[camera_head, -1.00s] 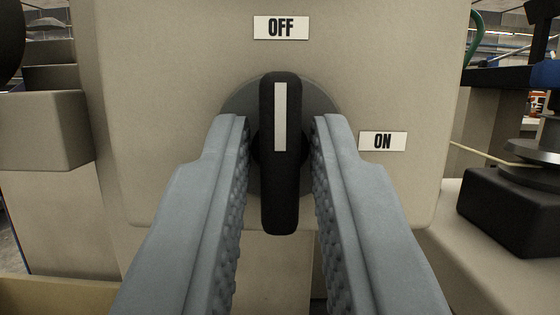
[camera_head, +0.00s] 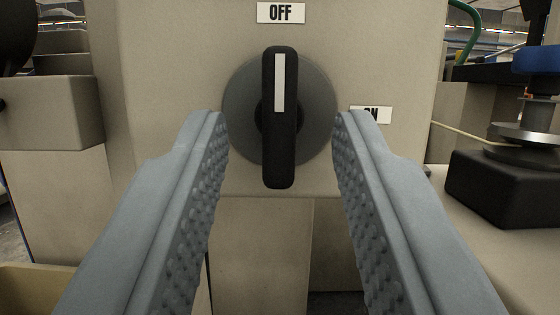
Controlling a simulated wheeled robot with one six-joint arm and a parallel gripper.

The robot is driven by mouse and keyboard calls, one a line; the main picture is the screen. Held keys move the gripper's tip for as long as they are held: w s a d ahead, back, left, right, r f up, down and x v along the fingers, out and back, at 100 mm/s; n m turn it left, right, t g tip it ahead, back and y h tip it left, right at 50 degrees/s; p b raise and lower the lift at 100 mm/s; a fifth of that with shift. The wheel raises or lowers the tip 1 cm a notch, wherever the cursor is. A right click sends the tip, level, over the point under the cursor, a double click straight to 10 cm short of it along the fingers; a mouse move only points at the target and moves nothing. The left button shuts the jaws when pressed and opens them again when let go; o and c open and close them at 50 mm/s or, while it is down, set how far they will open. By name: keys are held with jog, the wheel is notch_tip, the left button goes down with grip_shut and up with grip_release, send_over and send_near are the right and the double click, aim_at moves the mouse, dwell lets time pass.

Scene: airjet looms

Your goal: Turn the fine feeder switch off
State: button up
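The fine feeder switch (camera_head: 279,150) is a black handle on a round grey disc (camera_head: 240,100), set on a beige box (camera_head: 160,60). The handle stands upright and its white mark points up at the OFF label (camera_head: 281,13). The ON label (camera_head: 371,113) is to the right, partly hidden by my right finger. My gripper (camera_head: 280,118) is open, with one grey ridged finger on each side of the handle. Wide gaps show between the handle and both fingers, and nothing is held.
A black block with a metal disc (camera_head: 505,185) stands on a beige ledge at the right. A beige machine part (camera_head: 50,110) is at the left. A green hose (camera_head: 466,25) hangs at the upper right.

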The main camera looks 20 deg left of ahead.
jog(key=v, duration=1.5)
jog(key=shift+s+f, duration=0.2)
jog(key=shift+s, duration=0.1)
jog(key=shift+d+r, duration=0.1)
jog(key=shift+r, duration=0.05)
jog(key=s+a+r+m+g+h, duration=0.1)
jog(key=s+r+h, duration=0.2)
jog(key=s+r, duration=0.5)
jog(key=s+a+r+m+h, duration=0.1)
jog(key=s+r+h, duration=0.25)
jog(key=r, duration=0.85)
jog(key=s+a+r+m+g, duration=0.1)
jog(key=s+r, duration=0.2)
jog(key=s, duration=1)
jog(key=s+a+r+g, duration=0.2)
jog(key=s+r, duration=0.2)
jog(key=s, duration=0.8)
jog(key=shift+s+r+m, duration=0.3)
jog(key=shift+s+m, duration=0.1)
jog(key=shift+o, duration=0.5)
jog(key=shift+h, duration=0.25)
